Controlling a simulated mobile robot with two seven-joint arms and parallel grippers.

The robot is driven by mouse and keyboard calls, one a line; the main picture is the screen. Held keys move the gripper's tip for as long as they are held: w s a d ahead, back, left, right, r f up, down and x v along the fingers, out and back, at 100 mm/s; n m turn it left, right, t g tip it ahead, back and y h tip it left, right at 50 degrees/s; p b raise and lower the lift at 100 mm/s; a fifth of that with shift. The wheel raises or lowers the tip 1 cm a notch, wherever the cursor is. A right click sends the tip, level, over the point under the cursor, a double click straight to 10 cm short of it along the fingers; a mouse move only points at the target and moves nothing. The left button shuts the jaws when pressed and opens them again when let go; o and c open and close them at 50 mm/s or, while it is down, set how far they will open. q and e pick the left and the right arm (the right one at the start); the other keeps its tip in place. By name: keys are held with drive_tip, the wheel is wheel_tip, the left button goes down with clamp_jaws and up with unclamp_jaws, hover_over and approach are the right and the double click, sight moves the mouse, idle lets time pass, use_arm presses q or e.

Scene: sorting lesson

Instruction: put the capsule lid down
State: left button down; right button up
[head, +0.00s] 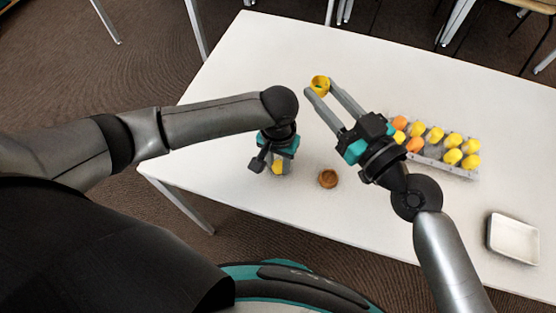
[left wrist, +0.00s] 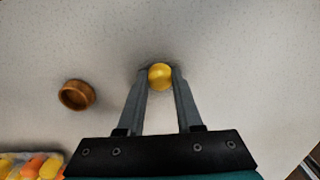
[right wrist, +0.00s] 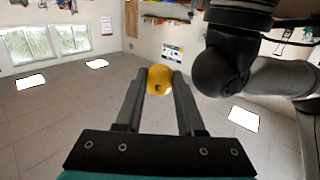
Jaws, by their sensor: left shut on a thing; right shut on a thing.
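My left gripper (head: 277,165) points down close to the white table and is shut on a small yellow capsule piece (head: 278,168). My right gripper (head: 320,86) is raised and shut on another yellow capsule piece (head: 319,83), which looks hollow in the head view. In the right wrist view this piece (right wrist: 159,80) carries a dark mark like a letter E. I cannot tell which piece is the lid.
A small round brown wooden bowl (head: 328,179) stands on the table (head: 250,60) between the arms. A grey egg tray (head: 458,171) with several yellow and orange capsules lies to the right. A white empty dish (head: 513,238) stands at the far right. The back of the table is clear.

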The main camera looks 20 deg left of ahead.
sight(278, 164)
use_arm(q)
drive_tip(key=shift+s+f, duration=0.3)
drive_tip(key=shift+f, duration=0.3)
drive_tip(key=c, duration=0.6)
unclamp_jaws()
drive_tip(key=shift+r, duration=0.25)
drive_tip(key=r+p, duration=0.1)
drive_tip(key=r, duration=0.3)
drive_tip(key=r+p, duration=0.1)
drive_tip(key=r, duration=0.3)
drive_tip(key=r+p, duration=0.2)
drive_tip(key=r, duration=0.3)
drive_tip(key=shift+w, duration=0.35)
